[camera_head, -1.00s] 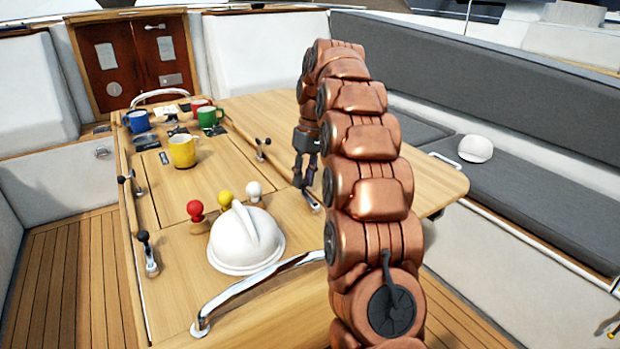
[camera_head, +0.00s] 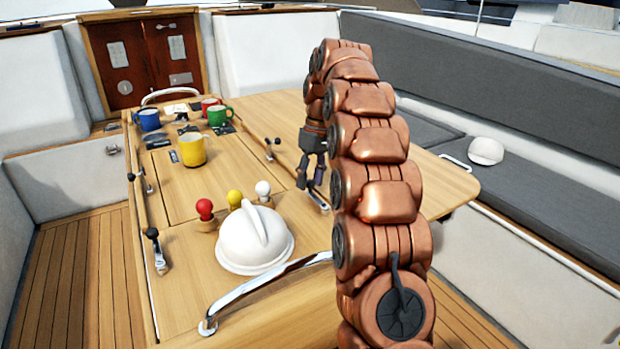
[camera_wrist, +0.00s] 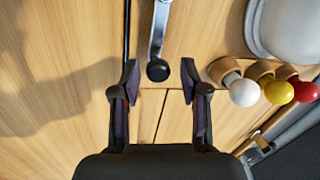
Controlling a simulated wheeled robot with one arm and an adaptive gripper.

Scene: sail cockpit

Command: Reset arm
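My gripper (camera_head: 311,170) hangs at the end of my copper arm, above the right part of the wooden table (camera_head: 262,111). The wrist view shows my gripper (camera_wrist: 160,82) open and empty, its two dark fingers apart. A metal handle with a black knob (camera_wrist: 158,70) shows between and just beyond the fingertips in that view. I cannot tell how far below the fingers it is. Part of the gripper lies close to my arm in the head view.
A white domed object (camera_head: 255,243) and red (camera_head: 204,209), yellow (camera_head: 234,199) and white (camera_head: 263,189) knobs stand near the table's front. Mugs, including a yellow mug (camera_head: 192,150), stand farther back. A chrome rail (camera_head: 262,290) edges the table. A white cap (camera_head: 486,151) lies on the right bench.

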